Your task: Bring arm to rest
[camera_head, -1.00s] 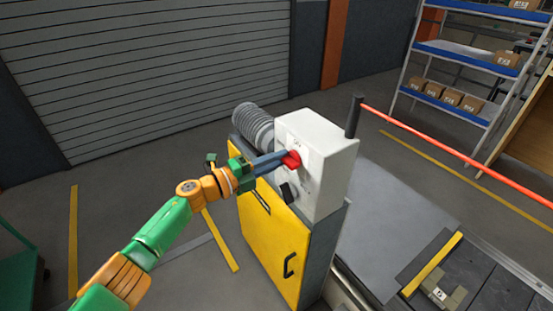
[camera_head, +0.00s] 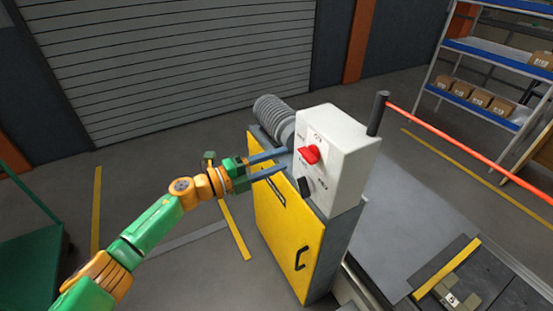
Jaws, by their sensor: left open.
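My left arm, green and orange, comes in from the lower left. My left gripper (camera_head: 285,160) is open and empty, with its two grey-blue fingers spread and pointing right. The fingertips are just left of the white control box (camera_head: 344,150). A red knob (camera_head: 309,154) sits on the box's front face, clear of the fingers as far as I can see. A black knob (camera_head: 305,187) is below it. My right gripper is not in view.
The box stands on a yellow cabinet (camera_head: 285,235) with a black handle. A grey ribbed cylinder (camera_head: 275,120) is behind it. A red barrier bar (camera_head: 460,145) reaches right from a black post (camera_head: 378,112). A blue-and-white shelf (camera_head: 485,50) holds cartons. Floor at left is open beside a green cart (camera_head: 35,240).

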